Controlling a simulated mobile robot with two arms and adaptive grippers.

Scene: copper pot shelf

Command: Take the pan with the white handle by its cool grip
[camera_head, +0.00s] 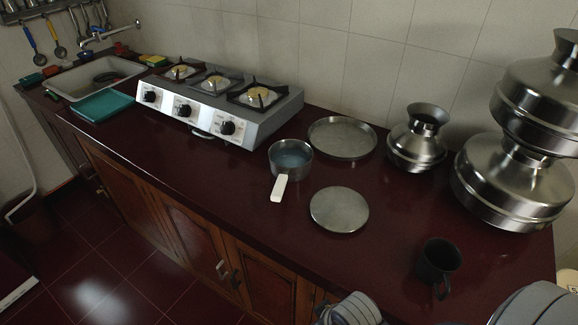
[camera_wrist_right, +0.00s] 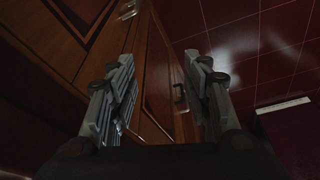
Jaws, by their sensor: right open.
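The pan with the white handle (camera_head: 291,158) is a small metal pan with bluish contents, upright on the dark red counter to the right of the stove. Its white handle (camera_head: 279,188) points toward the counter's front edge, with nothing touching it. My right gripper (camera_wrist_right: 160,75) is open and empty in the right wrist view, in front of the wooden cabinet doors and apart from the pan. The pan is not in that view. My left gripper is not in view.
A three-burner stove (camera_head: 215,105) stands left of the pan. A round metal tray (camera_head: 342,138), a flat metal disc (camera_head: 339,210), a metal pot (camera_head: 416,140) and a dark mug (camera_head: 438,262) share the counter (camera_head: 395,210). Large stacked pots (camera_head: 515,180) stand at right.

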